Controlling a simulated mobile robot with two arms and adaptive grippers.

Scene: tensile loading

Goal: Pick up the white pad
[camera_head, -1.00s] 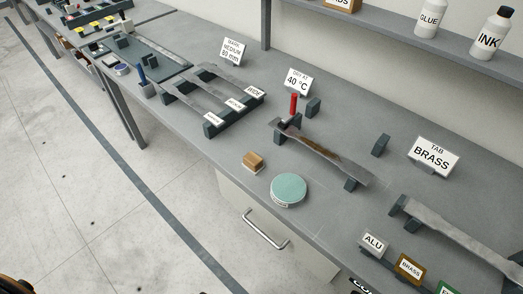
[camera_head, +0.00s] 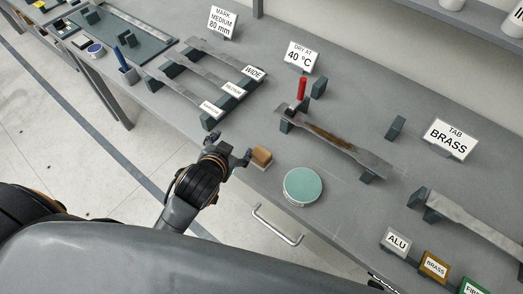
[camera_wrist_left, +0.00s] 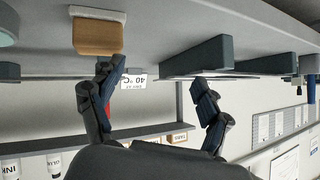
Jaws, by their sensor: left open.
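A small tan block (camera_head: 261,155) with a white pad (camera_head: 258,165) as its underside sits near the front edge of the table. In the left wrist view the tan block (camera_wrist_left: 97,37) and the white pad (camera_wrist_left: 98,14) show at the upper left, upside down. My left gripper (camera_head: 230,148) is open and empty, just left of the block at the table's edge. In the wrist view one fingertip of the left gripper (camera_wrist_left: 158,78) is close to the block, which is not between the fingers; I cannot tell if they touch. My right gripper is not in view.
A round teal-topped tin (camera_head: 302,186) stands right of the block. A rack of metal strips (camera_head: 193,75) is behind on the left. A strip on supports with a red-handled tool (camera_head: 302,88) lies behind. The tabletop between block and rack is clear.

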